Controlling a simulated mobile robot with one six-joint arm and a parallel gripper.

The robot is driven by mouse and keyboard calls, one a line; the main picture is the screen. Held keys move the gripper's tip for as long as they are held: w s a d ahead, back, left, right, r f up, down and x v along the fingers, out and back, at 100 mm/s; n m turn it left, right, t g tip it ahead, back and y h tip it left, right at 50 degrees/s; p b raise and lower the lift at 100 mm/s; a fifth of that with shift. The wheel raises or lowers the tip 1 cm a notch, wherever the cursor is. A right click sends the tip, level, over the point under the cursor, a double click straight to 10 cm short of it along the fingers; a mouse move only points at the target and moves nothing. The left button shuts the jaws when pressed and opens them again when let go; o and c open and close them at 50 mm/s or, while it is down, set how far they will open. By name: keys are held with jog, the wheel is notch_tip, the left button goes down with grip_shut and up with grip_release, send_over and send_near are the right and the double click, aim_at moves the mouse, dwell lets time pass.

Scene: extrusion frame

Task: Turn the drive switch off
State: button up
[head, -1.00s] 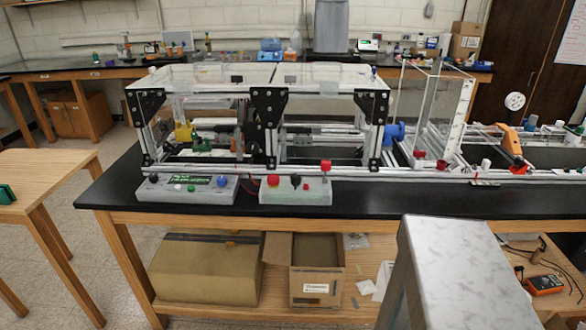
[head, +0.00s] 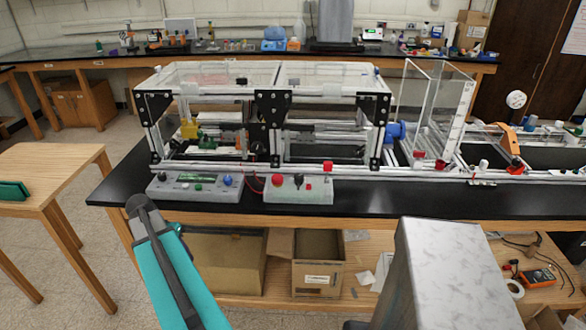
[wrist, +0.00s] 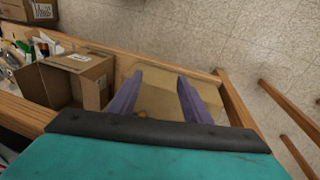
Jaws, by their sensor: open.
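Two control boxes stand along the front edge of the black bench. The right pale box (head: 300,192) carries a round red button (head: 277,180), a small black control (head: 298,180) and a red-topped post (head: 328,168). The left grey box (head: 193,190) has a green display (head: 198,178), small knobs and a blue knob (head: 227,180). I cannot tell which control is the drive switch, nor its position. My gripper (wrist: 160,80) shows in the wrist view with two purple fingers apart and nothing between them. It points down past the bench's lower shelf; neither control box shows there.
The clear-topped extrusion frame (head: 265,75) stands just behind the boxes. A wooden side table (head: 50,170) is at the left. Cardboard boxes lie on the lower shelf, one an open carton (head: 318,265). Air in front of the control boxes is largely clear.

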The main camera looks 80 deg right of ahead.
jog(key=s+d+r+m+h+p, duration=0.1)
jog(key=s+d+r+m+p, duration=0.15)
jog(key=s+d+r, duration=0.4)
jog(key=s+d+r+m+p, duration=0.1)
jog(key=s+d+r+m, duration=0.25)
jog(key=d+r, duration=0.65)
notch_tip(320, 180, up, 16)
jog(key=m+g, duration=0.2)
jog(key=m, duration=0.5)
send_over(298, 175)
jog(key=w+a, duration=0.4)
jog(key=w, duration=0.1)
jog(key=shift+s+d, duration=0.15)
jog(key=shift+s, duration=0.05)
jog(key=shift+p, duration=0.3)
jog(key=shift+w+p+x, duration=0.1)
jog(key=shift+p+x, duration=1)
jog(key=shift+x, duration=2.35)
jog(key=shift+w+p+x, duration=0.15)
jog(key=shift+p+x, duration=0.9)
jog(key=shift+x, duration=2.35)
jog(key=shift+d, duration=0.15)
jog(key=c, duration=1)
jog(key=shift+d, duration=0.1)
jog(key=shift+c, duration=0.2)
